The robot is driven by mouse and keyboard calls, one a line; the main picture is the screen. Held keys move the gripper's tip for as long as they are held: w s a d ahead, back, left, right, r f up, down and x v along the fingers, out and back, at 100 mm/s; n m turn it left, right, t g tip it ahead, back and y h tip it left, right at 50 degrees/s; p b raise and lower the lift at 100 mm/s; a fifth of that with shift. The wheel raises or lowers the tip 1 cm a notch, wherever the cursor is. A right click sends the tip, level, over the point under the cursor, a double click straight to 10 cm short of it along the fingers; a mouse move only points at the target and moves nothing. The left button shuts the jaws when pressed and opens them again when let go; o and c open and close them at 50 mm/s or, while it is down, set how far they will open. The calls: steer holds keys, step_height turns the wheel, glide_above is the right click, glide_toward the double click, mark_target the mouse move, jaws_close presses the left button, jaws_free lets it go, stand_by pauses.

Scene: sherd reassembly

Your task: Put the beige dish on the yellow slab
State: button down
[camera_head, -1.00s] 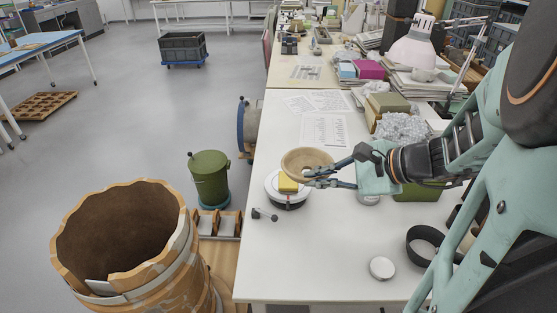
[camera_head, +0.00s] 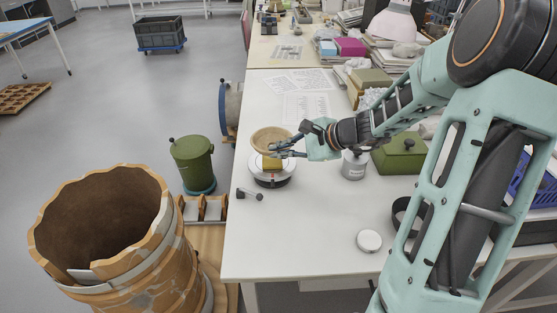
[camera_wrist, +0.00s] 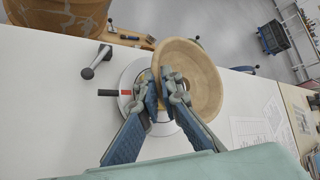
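The beige dish (camera_head: 268,136) is a round, shallow bowl in the head view. It appears over the yellow slab (camera_head: 271,164), which rests on a round white turntable (camera_head: 272,181) with a dark base. I cannot tell whether dish and slab touch. My gripper (camera_head: 280,151) comes from the right and is closed on the dish's near rim. In the wrist view, the fingers (camera_wrist: 164,88) pinch the rim of the dish (camera_wrist: 206,78), which looks tilted in that view. The dish and fingers hide most of the slab and part of the turntable (camera_wrist: 133,76) there.
A grey can (camera_head: 353,166), a green box (camera_head: 400,155) and a white round lid (camera_head: 369,240) stand to the right. A large brown vessel (camera_head: 160,260) stands off the table's left edge. The front tabletop is mostly clear.

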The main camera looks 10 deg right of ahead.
steer(key=shift+f+b, duration=0.3)
steer(key=shift+f, duration=1.2)
steer(key=shift+f, duration=0.15)
steer(key=shift+f+b, duration=0.15)
steer(key=shift+b, duration=0.15)
steer(key=c, duration=2.2)
jaws_free()
steer(key=shift+o, duration=0.2)
steer(key=shift+r, duration=0.25)
steer(key=shift+d+r+p, duration=0.15)
steer(key=shift+r+p, duration=0.05)
steer(key=shift+p, duration=0.2)
steer(key=p+v, duration=0.1)
steer(key=v, duration=1)
steer(key=shift+s+d+p, duration=0.2)
steer(key=shift+s+p, duration=0.05)
steer(key=shift+p, duration=0.05)
